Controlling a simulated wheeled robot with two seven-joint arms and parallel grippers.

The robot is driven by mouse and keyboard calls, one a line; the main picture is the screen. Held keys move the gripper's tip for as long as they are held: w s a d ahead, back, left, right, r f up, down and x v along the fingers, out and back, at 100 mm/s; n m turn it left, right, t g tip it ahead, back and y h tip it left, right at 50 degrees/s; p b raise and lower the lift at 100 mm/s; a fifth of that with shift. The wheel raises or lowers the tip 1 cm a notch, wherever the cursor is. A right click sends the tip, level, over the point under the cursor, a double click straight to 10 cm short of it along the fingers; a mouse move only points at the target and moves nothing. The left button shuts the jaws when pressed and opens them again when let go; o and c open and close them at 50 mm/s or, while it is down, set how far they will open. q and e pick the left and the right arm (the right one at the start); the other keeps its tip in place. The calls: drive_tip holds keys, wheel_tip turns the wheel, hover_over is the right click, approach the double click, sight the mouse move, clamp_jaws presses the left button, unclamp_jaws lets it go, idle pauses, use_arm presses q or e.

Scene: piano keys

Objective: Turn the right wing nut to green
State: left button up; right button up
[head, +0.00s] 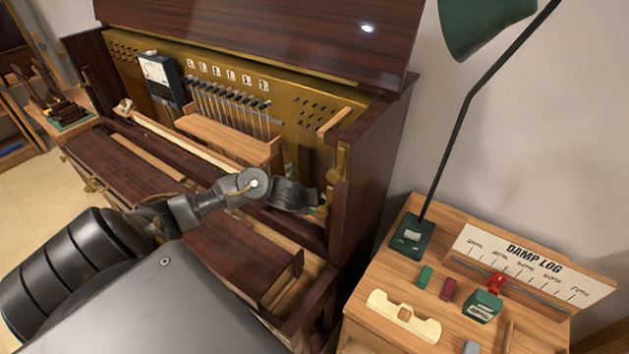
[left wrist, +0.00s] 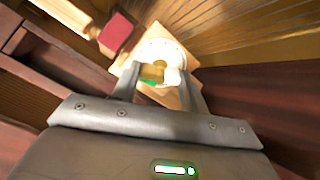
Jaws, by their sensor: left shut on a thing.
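The right wing nut (left wrist: 154,72) shows in the left wrist view as a small brass piece. It sits in front of a round white dial (left wrist: 162,47) on a wooden block. A green patch (left wrist: 150,82) shows near the lower edge of the dial. My left gripper (left wrist: 158,80) is shut on the wing nut, with one finger on each side of it. In the head view my left gripper (head: 322,203) is at the right inner end of the open piano, and the nut is mostly hidden there. My right gripper is not in view.
The piano's dark side wall (head: 372,165) stands close to the right of my left gripper. A wooden rail (head: 225,135) with several hammers lies to its left. A red block (left wrist: 116,33) is near the dial. A side table with a lamp (head: 412,235) stands right of the piano.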

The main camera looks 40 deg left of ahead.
use_arm(q)
drive_tip(key=shift+f+m+b, duration=0.15)
drive_tip(key=shift+m+b, duration=0.7)
drive_tip(key=shift+m, duration=0.05)
drive_tip(key=shift+m+b, duration=0.45)
drive_tip(key=shift+m, duration=0.55)
drive_tip(key=shift+m+b, duration=0.9)
drive_tip(key=shift+b, duration=0.1)
drive_tip(key=shift+m+b, duration=0.45)
drive_tip(key=shift+m, duration=0.35)
